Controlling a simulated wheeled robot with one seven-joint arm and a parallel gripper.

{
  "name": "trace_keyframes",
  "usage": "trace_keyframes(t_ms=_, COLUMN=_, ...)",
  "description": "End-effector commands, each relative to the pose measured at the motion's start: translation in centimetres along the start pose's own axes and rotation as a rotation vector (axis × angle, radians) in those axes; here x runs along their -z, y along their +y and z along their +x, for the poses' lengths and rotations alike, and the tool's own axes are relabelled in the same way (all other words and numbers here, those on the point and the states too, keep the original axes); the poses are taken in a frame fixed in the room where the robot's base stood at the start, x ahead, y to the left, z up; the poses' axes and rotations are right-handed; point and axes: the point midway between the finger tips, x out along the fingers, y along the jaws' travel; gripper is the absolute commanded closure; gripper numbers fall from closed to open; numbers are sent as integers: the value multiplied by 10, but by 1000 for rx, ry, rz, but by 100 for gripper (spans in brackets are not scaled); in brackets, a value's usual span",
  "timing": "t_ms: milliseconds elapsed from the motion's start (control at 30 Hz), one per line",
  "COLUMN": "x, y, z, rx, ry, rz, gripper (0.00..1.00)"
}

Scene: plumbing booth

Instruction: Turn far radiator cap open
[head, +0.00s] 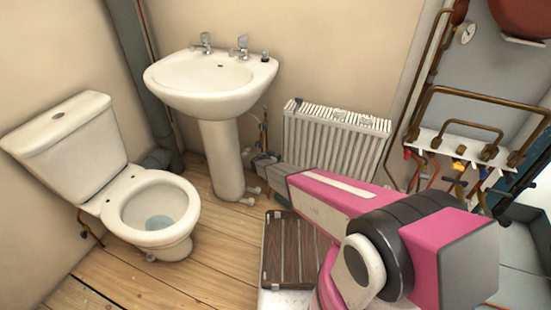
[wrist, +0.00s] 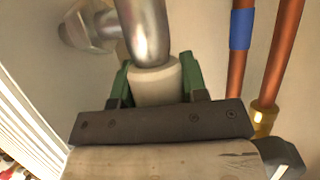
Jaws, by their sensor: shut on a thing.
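The far radiator cap is a pale, off-white cylinder (wrist: 158,82) under a curved silver pipe (wrist: 146,30) in the wrist view. My gripper (wrist: 155,80) has its green fingers on both sides of the cap and is shut on it. In the head view my pink arm reaches to the radiator (head: 335,140), and my gripper (head: 262,165) is at the radiator's left lower end, right of the sink pedestal. The cap is too small and covered to make out in the head view. Its turn angle cannot be told.
Copper pipes (wrist: 285,60), one with a blue band (wrist: 241,28), run close to the right of my gripper in the wrist view. The sink (head: 210,80) and toilet (head: 150,210) stand to the left. A brown slatted panel (head: 290,250) lies below my arm. Copper pipework (head: 470,95) is at right.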

Motion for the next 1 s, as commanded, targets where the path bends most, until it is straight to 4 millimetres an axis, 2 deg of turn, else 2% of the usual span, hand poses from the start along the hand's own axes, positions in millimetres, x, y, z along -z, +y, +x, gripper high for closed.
trace_keyframes(t_ms=600, x=0, y=-4, z=-2, rx=334, ry=-1, rz=-140, gripper=84)
trace_keyframes(t_ms=1000, x=-1, y=-7, z=-3, rx=460, ry=-1, rz=-191, gripper=84)
